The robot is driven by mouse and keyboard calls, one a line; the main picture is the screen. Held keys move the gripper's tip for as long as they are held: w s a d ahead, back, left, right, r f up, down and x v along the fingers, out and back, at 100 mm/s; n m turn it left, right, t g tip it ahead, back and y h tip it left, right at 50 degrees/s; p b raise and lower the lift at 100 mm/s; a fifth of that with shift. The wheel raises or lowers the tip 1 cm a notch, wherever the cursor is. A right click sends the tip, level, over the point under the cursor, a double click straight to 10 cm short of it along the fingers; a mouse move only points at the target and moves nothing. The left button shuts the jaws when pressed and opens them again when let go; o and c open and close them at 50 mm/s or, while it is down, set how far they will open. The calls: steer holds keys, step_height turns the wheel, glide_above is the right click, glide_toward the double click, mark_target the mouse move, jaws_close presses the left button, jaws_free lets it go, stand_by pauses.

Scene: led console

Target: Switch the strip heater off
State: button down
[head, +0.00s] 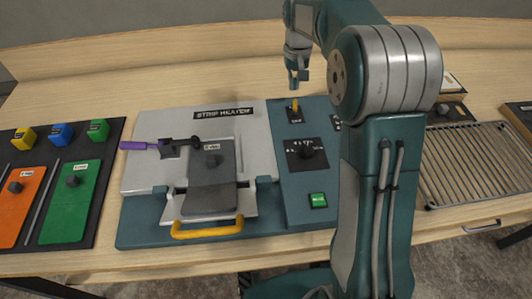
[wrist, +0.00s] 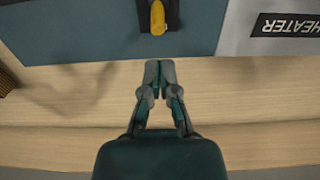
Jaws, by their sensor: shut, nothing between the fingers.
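The strip heater (head: 150,180) is a grey and teal console on the table, left of centre in the head view, with a black name label (head: 223,113). On its right-hand panel is a yellow switch lever (head: 295,104) on a black plate. The lever also shows at the top of the wrist view (wrist: 157,17). My gripper (head: 293,86) is shut and empty, just behind the lever. In the wrist view its fingertips (wrist: 160,66) are together, apart from the lever.
A yellow handle (head: 207,230) is at the heater's front, and a purple-handled lever (head: 140,145) is at its left. Orange and green plates (head: 70,205) lie on a black board at left. A wire rack (head: 475,165) is at right. Bare wood lies behind the heater.

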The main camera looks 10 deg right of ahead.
mark_target(295, 100)
steer(key=shift+f, duration=1.15)
steer(key=shift+s, duration=1.45)
steer(key=shift+w+r, duration=0.25)
steer(key=shift+r, duration=1.55)
steer(key=shift+w+r, duration=0.2)
steer(key=shift+r, duration=1.55)
